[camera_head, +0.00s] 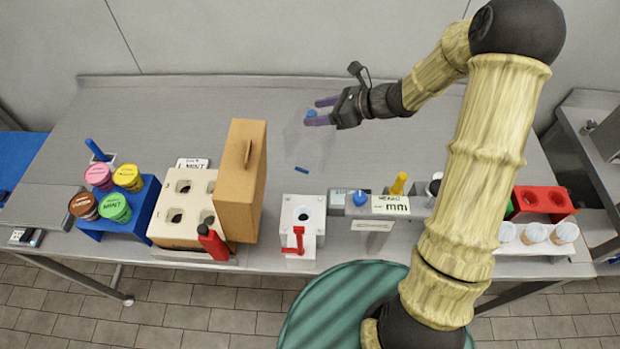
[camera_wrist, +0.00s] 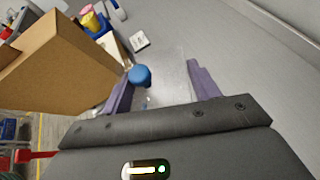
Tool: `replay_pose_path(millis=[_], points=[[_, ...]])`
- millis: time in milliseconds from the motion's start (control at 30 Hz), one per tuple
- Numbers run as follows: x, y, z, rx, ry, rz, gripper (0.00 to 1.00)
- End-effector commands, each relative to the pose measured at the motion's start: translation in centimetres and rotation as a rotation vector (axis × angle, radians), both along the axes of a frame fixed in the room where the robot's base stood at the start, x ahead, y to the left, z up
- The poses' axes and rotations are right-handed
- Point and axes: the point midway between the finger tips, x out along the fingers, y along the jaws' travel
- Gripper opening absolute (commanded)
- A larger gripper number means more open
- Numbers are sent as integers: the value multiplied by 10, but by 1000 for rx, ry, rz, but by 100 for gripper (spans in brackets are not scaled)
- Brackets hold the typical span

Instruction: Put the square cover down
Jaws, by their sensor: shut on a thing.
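The square cover is a see-through box with a blue knob (camera_head: 311,113) on it. My gripper (camera_head: 321,111) has its purple fingers shut on this cover, above the back middle of the grey table (camera_head: 390,140). In the wrist view the blue knob (camera_wrist: 139,75) shows by the left finger, and the clear walls (camera_wrist: 166,78) lie between the fingers of my gripper (camera_wrist: 162,85). The cover's lower edges are faint, so I cannot tell whether it touches the table.
A tall brown cardboard box (camera_head: 241,185) stands left of my gripper, beside a cream holder with holes (camera_head: 183,203). A blue stand with several coloured tubs (camera_head: 117,208) is farther left. A white device with a red lever (camera_head: 301,217) is at the front. The back table is clear.

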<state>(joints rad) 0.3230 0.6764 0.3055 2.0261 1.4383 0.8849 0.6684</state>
Motion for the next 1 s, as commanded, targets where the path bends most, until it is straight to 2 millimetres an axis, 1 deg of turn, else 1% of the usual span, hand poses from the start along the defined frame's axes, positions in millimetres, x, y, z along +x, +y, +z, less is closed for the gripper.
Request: replay_pose_path(millis=[133, 233, 500, 567, 667, 933, 1000], points=[[0, 1, 0, 0, 0, 1, 0], [0, 1, -6, 1, 3, 2, 0], [-1, 2, -48, 1, 4, 4, 0], [-1, 3, -54, 2, 3, 5, 0], [0, 3, -58, 1, 0, 5, 0], [0, 2, -59, 0, 0, 4, 0], [0, 2, -63, 1, 2, 4, 0]])
